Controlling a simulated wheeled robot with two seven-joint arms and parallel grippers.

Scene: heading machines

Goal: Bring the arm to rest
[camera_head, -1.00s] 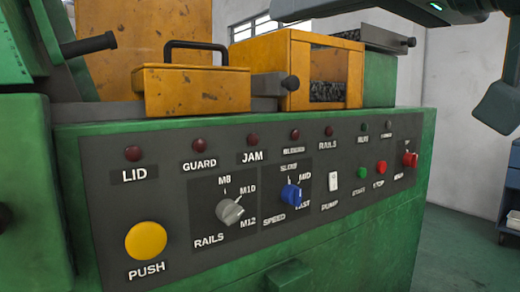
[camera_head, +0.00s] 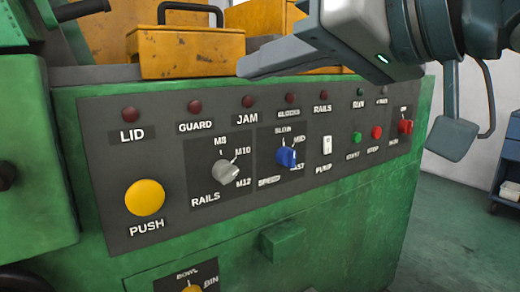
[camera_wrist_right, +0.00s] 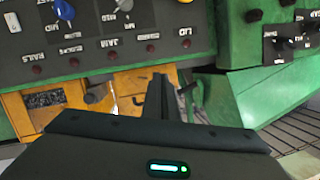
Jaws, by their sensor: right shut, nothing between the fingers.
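My right gripper (camera_head: 252,66) comes in from the upper right in the head view and hangs in front of the orange housing, just above the lamp row of the grey control panel (camera_head: 240,228). In the right wrist view its fingers (camera_wrist_right: 160,80) are together with nothing between them, over the orange housing and the panel's edge. It appears apart from the machine. My left gripper is not in view.
The green machine (camera_head: 350,235) carries a yellow PUSH button (camera_head: 145,198), a grey rails knob (camera_head: 227,172), a blue speed knob (camera_head: 287,157) and a red switch (camera_head: 405,126). An orange box (camera_head: 190,52) sits above. Open floor (camera_head: 460,220) lies right, before a blue cart (camera_head: 507,170).

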